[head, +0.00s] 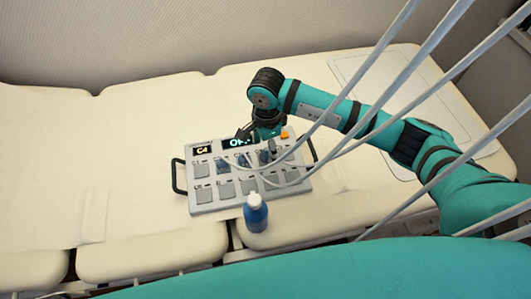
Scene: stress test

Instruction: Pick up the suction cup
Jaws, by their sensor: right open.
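Small blue suction cups (224,166) sit in the upper row of a grey control box (237,203), with pale tubes attached to some of them. The box lies on a cream padded bed and has a lit display reading "C4" and another partly hidden one. My right gripper (258,135) points down over the upper right part of the box, close to the cups. It is open. Its fingertips are small and dark, and I cannot tell whether they touch a cup. My left gripper is not in view.
Pale tubes (395,85) cross the right side in front of my right arm. An orange part (285,135) is at the box's back right. The bed's left part (60,170) is clear.

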